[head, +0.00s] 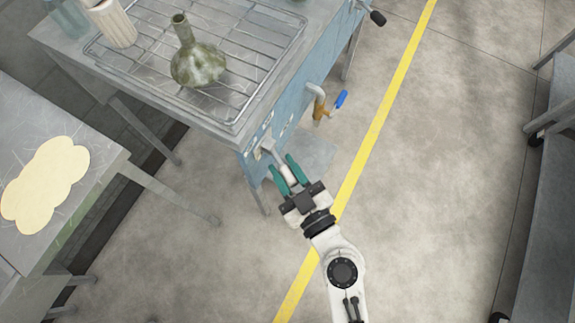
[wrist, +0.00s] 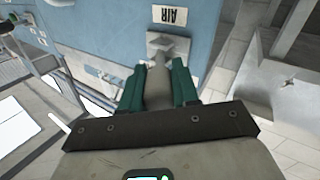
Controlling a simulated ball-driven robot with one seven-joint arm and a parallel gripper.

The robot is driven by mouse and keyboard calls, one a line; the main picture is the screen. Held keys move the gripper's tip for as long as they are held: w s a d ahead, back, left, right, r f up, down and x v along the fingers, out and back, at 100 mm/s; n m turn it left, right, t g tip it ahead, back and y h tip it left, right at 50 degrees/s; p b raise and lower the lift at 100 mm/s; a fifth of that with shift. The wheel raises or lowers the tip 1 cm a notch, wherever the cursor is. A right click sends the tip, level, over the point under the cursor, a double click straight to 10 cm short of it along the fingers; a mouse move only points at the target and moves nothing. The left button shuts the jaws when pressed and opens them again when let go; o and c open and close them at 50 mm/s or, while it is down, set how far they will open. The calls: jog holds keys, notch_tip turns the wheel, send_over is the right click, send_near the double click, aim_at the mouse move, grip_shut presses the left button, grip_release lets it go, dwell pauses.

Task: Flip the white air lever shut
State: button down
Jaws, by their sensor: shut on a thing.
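The white air lever (head: 289,175) sticks out from the blue front panel of the metal cabinet, near its left corner in the head view. In the wrist view the lever (wrist: 157,92) runs from a grey mount (wrist: 166,44) on the panel, beside a label reading AIR (wrist: 170,15). My gripper (head: 282,165) has its green fingers on both sides of the lever and is shut on it. In the wrist view the fingers of my gripper (wrist: 158,70) hide the lever's sides.
A pipe tap with a blue handle (head: 341,98) juts from the same panel to the right. A green flask (head: 198,65) stands on a wire rack (head: 240,98) on top. A side table (head: 105,165) stands at left.

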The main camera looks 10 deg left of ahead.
dwell(0.3)
jog(key=c, duration=0.8)
grip_release()
jog(key=shift+c, duration=0.2)
jog(key=b+v, duration=0.5)
jog(key=v, duration=0.5)
jog(key=shift+s+d, duration=0.2)
jog(key=shift+s, duration=0.15)
